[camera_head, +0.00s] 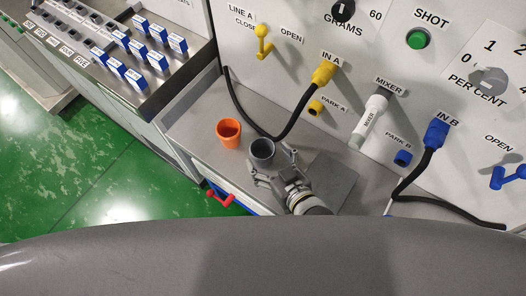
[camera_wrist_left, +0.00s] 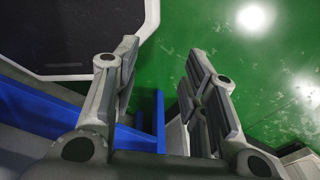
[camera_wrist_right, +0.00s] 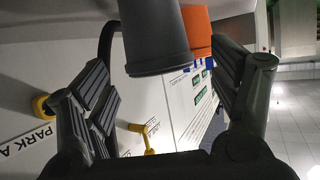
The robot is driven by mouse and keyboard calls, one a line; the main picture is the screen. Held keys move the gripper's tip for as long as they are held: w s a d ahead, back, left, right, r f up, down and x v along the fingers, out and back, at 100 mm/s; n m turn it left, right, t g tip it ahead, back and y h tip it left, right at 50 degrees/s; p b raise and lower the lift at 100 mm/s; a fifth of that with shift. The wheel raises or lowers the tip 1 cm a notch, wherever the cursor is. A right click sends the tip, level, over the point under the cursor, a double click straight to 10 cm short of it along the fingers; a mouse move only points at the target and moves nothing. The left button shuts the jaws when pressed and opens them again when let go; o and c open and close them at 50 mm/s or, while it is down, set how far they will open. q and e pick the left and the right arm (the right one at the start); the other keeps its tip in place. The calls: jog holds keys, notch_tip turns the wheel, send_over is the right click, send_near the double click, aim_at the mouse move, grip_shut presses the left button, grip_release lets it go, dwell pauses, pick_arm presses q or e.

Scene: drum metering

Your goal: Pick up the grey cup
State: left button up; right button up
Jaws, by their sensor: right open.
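The grey cup (camera_head: 262,154) stands upright on the grey counter, just right of the orange cup (camera_head: 228,134). My right gripper (camera_head: 273,166) is open at the grey cup, its two fingers reaching toward either side. In the right wrist view the grey cup (camera_wrist_right: 156,38) shows at the top, between the spread fingers, with gaps visible to both. The orange cup (camera_wrist_right: 198,34) is partly hidden behind it. My left gripper (camera_wrist_left: 161,60) is open and empty over the green floor in the left wrist view; it is not in the head view.
A panel with a yellow plug IN A (camera_head: 322,74), a mixer handle (camera_head: 372,112) and a blue plug IN B (camera_head: 436,134) rises behind the counter. A black cable (camera_head: 296,122) runs near the cups. A red handle (camera_head: 222,198) sits at the counter's front.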

aim_at(258, 143)
jog(key=p+x, duration=0.1)
jog(key=x, duration=0.3)
jog(key=shift+w+r, duration=0.1)
jog(key=shift+r, duration=0.1)
jog(key=shift+w+f, duration=0.15)
jog(key=shift+w, duration=0.05)
pick_arm(q)
jog(key=shift+w+d+r, duration=0.6)
jog(key=shift+w+r, duration=0.1)
jog(key=shift+w, duration=0.05)
pick_arm(e)
jog(key=shift+a, duration=0.1)
pick_arm(q)
jog(key=shift+s, duration=0.1)
pick_arm(e)
jog(key=shift+c, duration=1.4)
jog(key=c, duration=0.8)
pick_arm(q)
jog(key=shift+s+a, duration=0.15)
jog(key=shift+a, duration=0.05)
pick_arm(e)
jog(key=shift+c, duration=0.2)
